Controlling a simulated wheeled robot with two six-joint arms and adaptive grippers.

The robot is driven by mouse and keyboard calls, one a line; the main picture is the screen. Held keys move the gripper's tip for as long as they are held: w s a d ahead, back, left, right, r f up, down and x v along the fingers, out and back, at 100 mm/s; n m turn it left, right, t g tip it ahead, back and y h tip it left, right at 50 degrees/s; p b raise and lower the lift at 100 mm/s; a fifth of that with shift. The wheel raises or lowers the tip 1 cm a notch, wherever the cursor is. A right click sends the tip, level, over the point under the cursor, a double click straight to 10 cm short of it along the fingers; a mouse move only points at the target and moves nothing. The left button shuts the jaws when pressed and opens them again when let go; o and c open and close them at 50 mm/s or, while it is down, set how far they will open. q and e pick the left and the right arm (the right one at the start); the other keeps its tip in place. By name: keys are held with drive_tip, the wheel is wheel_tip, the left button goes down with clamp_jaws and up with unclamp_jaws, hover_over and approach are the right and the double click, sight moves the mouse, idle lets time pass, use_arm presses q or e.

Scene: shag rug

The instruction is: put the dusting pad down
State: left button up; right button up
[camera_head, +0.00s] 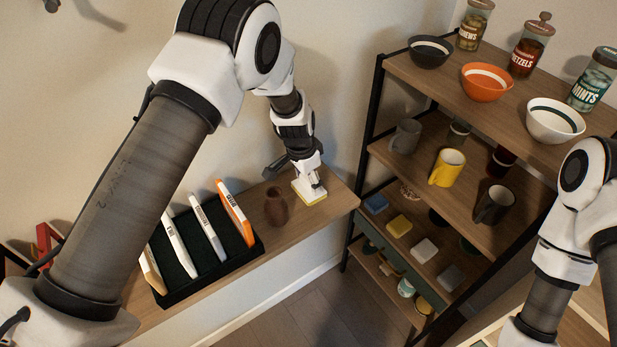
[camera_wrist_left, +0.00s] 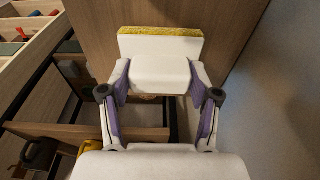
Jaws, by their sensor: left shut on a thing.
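The dusting pad (camera_wrist_left: 160,50) is a white block with a yellow fuzzy underside. In the left wrist view my left gripper (camera_wrist_left: 160,82) is shut on its white handle block. In the head view the dusting pad (camera_head: 303,195) is at the right part of the wooden wall shelf (camera_head: 333,206), with my left gripper (camera_head: 312,188) above it, pointing down. I cannot tell whether the pad touches the shelf or hovers just over it. My right arm shows at the right edge of the head view, but its gripper is out of the frame.
A brown vase (camera_head: 276,207) stands just left of the pad. A black rack (camera_head: 257,247) with several upright books is further left. A shelf unit (camera_head: 400,160) with bowls, jars, mugs and coloured blocks stands to the right. Bare shelf surface lies right of the pad.

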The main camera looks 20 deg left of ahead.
sight(306, 178)
use_arm(q)
drive_tip(key=shift+f, duration=0.2)
drive_tip(key=o, duration=0.9)
drive_tip(key=shift+o, duration=0.6)
drive_tip(key=shift+w+f, duration=0.1)
drive_tip(key=shift+w, duration=0.1)
drive_tip(key=shift+s, duration=0.1)
drive_tip(key=shift+r, duration=0.45)
drive_tip(key=r, duration=0.1)
drive_tip(key=r+b, duration=0.1)
drive_tip(key=r, duration=0.1)
drive_tip(key=r+b, duration=0.1)
drive_tip(key=shift+s+a+r, duration=0.15)
drive_tip(key=shift+s+a, duration=0.05)
drive_tip(key=shift+a, duration=0.05)
wheel_tip(306, 178, up, 7)
drive_tip(key=s+b, duration=0.1)
drive_tip(key=shift+a+b, duration=0.3)
drive_tip(key=shift+b, duration=0.1)
